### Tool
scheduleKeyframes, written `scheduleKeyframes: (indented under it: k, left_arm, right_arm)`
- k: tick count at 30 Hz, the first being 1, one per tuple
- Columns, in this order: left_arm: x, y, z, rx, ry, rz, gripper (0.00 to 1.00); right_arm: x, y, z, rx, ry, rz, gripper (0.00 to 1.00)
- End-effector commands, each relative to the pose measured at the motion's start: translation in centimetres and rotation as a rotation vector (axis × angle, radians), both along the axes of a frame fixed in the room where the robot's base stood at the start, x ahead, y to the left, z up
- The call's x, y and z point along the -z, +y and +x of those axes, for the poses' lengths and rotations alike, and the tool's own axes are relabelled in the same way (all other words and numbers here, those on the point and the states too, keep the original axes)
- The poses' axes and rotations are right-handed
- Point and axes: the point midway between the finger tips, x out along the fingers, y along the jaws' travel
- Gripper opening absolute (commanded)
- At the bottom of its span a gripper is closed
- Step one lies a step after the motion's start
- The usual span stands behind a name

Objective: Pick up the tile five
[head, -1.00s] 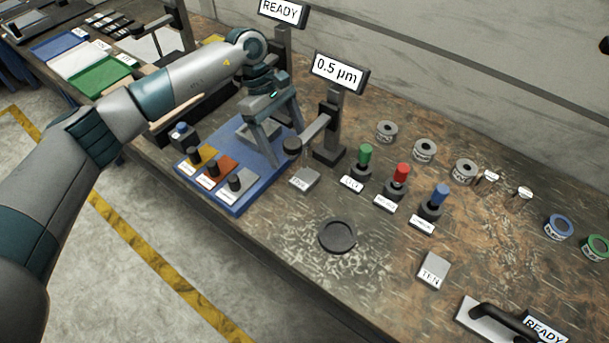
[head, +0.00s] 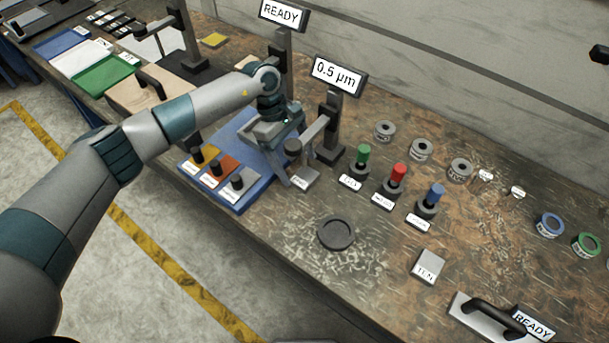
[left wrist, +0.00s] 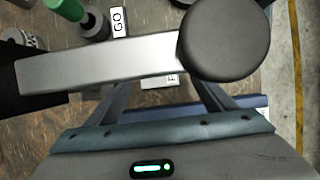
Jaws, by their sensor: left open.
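A small grey tile (head: 305,178) lies on the bench beside the blue board, below the end of the microscope arm (head: 317,127). Its label is too small to read in the head view. In the left wrist view its white label (left wrist: 160,83) shows an F, and the arm bar hides the rest. My left gripper (head: 289,164) is open, with its fingers reaching low toward the tile; whether they touch it I cannot tell. In the left wrist view the fingers are spread to either side of the label. Another grey tile marked TEN (head: 428,265) lies further right. My right gripper is not in view.
The arm's round dark knob (left wrist: 226,38) and metal bar (left wrist: 95,62) are close over my left fingers. Green, red and blue knobs stand right of the tile. A dark round dish (head: 336,233) lies in front. The blue board (head: 228,193) holds several knobbed blocks.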

Motion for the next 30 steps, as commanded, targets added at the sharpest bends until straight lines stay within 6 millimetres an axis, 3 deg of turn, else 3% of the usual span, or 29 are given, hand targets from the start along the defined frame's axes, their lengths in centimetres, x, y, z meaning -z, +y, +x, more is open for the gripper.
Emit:
scheduleKeyframes:
  k: [3,10,24,26,30]
  left_arm:
    - [0.8,-0.6,-0.2,0.000,0.003,0.001,0.77]
    - [2.9,-1.2,-0.6,-0.001,0.000,0.000,0.77]
    - [3.1,-1.2,-0.6,0.000,-0.001,0.000,0.77]
    - [3.1,-1.2,-0.6,0.000,-0.001,0.001,0.67]
    - [3.1,-1.2,-0.6,0.000,-0.001,0.001,0.34]
  right_arm:
    - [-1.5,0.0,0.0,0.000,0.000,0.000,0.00]
    - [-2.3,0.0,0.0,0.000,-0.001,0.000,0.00]
    - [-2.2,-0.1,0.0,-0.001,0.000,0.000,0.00]
    - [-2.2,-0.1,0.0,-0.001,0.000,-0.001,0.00]
    - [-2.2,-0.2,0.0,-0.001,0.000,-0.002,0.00]
